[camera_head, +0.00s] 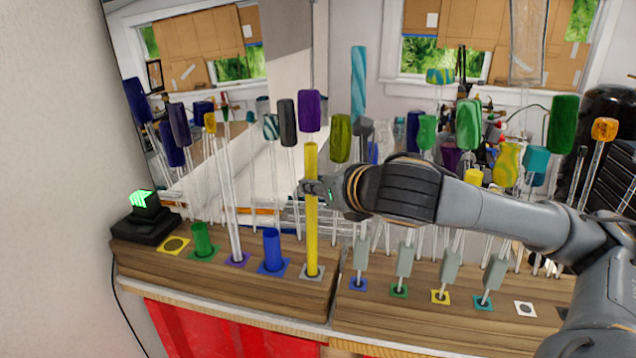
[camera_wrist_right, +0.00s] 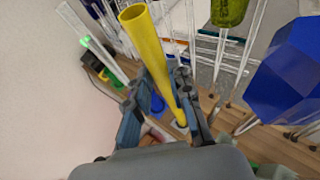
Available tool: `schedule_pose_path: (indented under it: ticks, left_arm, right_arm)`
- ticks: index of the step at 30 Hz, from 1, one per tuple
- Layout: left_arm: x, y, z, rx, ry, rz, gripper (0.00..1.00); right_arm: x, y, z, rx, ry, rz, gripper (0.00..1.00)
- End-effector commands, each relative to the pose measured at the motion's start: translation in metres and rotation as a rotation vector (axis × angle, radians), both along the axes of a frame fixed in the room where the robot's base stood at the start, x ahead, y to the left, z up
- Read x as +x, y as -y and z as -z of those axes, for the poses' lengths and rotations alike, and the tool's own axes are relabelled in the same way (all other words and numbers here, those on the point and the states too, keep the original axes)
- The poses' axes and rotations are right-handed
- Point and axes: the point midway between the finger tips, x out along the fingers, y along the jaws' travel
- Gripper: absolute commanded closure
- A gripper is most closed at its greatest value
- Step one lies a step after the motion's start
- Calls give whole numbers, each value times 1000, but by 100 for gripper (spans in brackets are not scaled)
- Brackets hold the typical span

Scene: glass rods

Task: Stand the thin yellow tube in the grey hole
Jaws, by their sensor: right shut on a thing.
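The thin yellow tube (camera_head: 311,225) stands about upright in the head view. Its lower end meets the grey square with the grey hole (camera_head: 320,274) at the right end of the left wooden block. I cannot tell how deep it sits in the hole. My right gripper (camera_head: 314,187) is shut on the tube at about its upper third. In the right wrist view the yellow tube (camera_wrist_right: 150,45) runs between the fingers of my right gripper (camera_wrist_right: 165,100), its open top towards the camera. My left gripper is not in view.
On the same block stand a blue tube (camera_head: 271,250), a clear rod in the purple hole (camera_head: 237,258) and a short green tube (camera_head: 203,240). The yellow-marked hole (camera_head: 174,246) is empty. Several tall glass rods with coloured heads crowd behind. A right block (camera_head: 420,312) holds grey-handled rods.

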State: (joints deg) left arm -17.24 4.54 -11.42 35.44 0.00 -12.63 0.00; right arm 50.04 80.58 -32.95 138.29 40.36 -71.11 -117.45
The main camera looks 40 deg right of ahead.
Motion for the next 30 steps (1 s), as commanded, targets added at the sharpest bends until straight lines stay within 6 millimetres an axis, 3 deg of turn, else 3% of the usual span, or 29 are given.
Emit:
schedule_pose_path:
  ticks: [17,18,21,30]
  left_arm:
    - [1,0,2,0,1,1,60]
    - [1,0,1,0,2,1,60]
    - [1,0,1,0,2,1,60]
    - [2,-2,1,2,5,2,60]
  right_arm:
    - [0,0,6,0,1,1,100]
    - [0,0,5,0,1,1,75]
    - [0,0,5,0,1,1,54]
    - [0,0,5,0,0,0,52]
